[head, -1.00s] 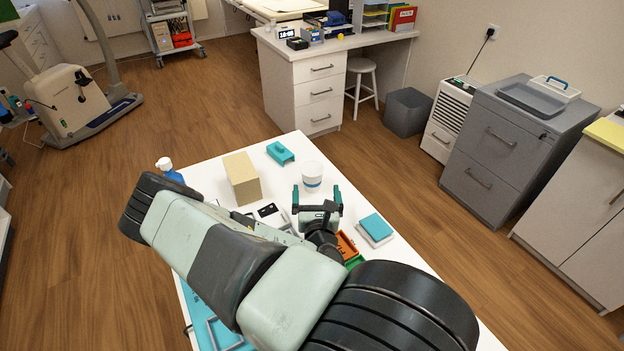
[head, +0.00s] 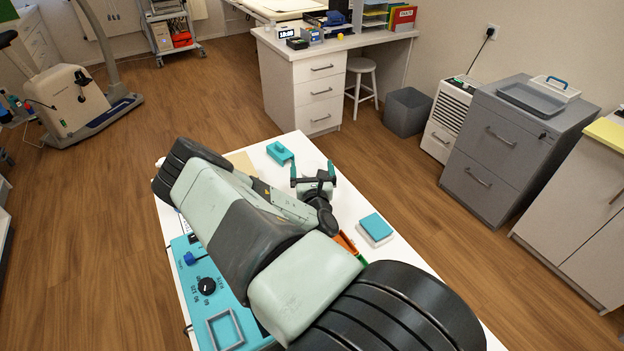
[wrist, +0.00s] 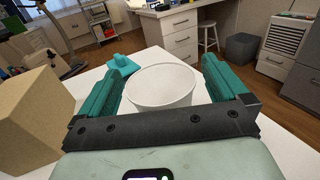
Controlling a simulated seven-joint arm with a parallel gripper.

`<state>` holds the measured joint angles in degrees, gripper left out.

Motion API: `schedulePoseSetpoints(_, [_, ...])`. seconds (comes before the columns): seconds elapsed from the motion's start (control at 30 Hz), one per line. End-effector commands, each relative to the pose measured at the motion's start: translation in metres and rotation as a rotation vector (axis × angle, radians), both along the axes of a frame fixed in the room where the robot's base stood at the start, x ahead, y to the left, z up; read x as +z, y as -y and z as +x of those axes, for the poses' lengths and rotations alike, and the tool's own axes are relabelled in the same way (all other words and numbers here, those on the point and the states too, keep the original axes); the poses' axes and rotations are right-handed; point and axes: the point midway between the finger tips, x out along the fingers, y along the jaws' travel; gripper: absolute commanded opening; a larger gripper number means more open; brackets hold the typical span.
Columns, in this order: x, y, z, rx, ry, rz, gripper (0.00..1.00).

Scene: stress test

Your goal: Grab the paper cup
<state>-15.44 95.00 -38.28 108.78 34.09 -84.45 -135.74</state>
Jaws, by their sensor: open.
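The white paper cup (wrist: 163,88) stands upright with its open mouth up, between the two teal fingers of my gripper (wrist: 160,95) in the wrist view. The fingers are spread, and a gap shows between the cup and the right finger; whether the left finger touches it I cannot tell. The lower part of the cup is hidden behind the gripper's dark crossbar. In the head view my gripper (head: 313,172) is at the far part of the white table, and the cup (head: 312,168) is mostly hidden by it.
A tan box (wrist: 33,118) stands close on the left in the wrist view. A teal block-like object (head: 280,153) lies beyond the gripper to the left. A teal-and-white block (head: 376,229) lies near the table's right edge. A teal panel with a dial (head: 207,286) is at the near left.

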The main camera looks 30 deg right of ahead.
Motion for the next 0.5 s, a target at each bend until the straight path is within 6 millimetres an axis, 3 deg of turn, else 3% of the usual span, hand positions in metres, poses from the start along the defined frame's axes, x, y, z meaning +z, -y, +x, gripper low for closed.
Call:
schedulePoseSetpoints(0.2, [0.0001,0.0002,0.0006,0.0,0.0,0.0,0.98])
schedulePoseSetpoints(0.5, [0.0,0.0,0.0003,0.0,0.0,0.001,0.53])
